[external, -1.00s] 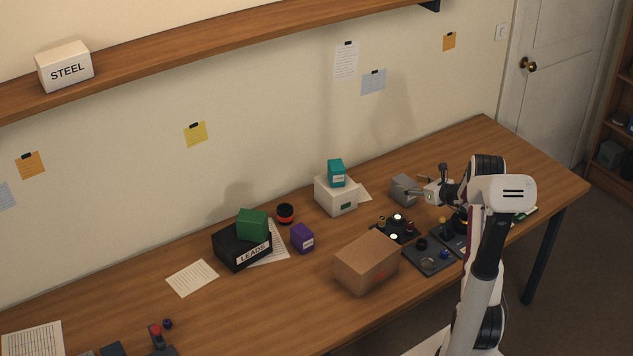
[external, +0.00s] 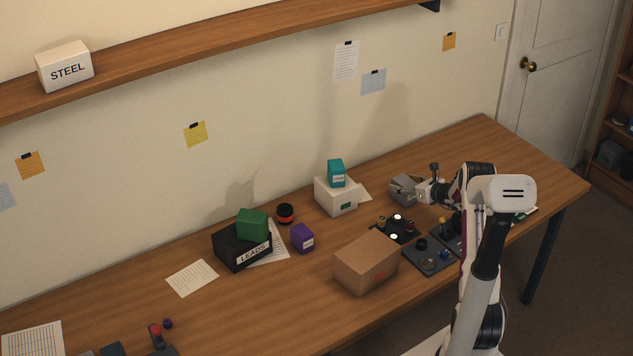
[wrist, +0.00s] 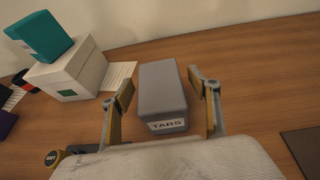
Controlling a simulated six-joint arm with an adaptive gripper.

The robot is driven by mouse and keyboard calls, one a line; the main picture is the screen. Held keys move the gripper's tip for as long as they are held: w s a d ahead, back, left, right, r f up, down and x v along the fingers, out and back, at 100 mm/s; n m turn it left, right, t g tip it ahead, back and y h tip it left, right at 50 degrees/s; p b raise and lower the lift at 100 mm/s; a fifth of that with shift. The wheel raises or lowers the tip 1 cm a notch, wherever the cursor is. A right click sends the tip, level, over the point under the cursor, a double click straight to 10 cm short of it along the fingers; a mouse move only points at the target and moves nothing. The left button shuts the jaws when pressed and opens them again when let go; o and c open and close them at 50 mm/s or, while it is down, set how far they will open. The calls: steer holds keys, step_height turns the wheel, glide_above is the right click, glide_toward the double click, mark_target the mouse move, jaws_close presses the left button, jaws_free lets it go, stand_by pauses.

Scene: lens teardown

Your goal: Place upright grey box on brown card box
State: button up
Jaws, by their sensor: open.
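The grey box (external: 404,184) stands on the table near the wall. In the wrist view the grey box (wrist: 162,92) carries a TABS label and lies between the two fingers. My gripper (external: 408,190) is open around it; in the wrist view my gripper (wrist: 166,98) has one finger on each side, with a gap visible at the right finger. The brown card box (external: 367,262) sits nearer the table's front edge, left of my arm, with a bare top.
A white box (external: 337,197) with a teal box (external: 336,172) on top stands left of the grey box. Dark trays (external: 428,257) with small parts lie between it and the brown box. A purple box (external: 302,238) and a black LEADS box (external: 240,247) are farther left.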

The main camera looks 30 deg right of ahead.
stand_by(0.4)
steer(key=c, duration=1.4)
steer(key=shift+r, duration=0.15)
steer(key=shift+c, duration=0.2)
steer(key=shift+r, duration=4.95)
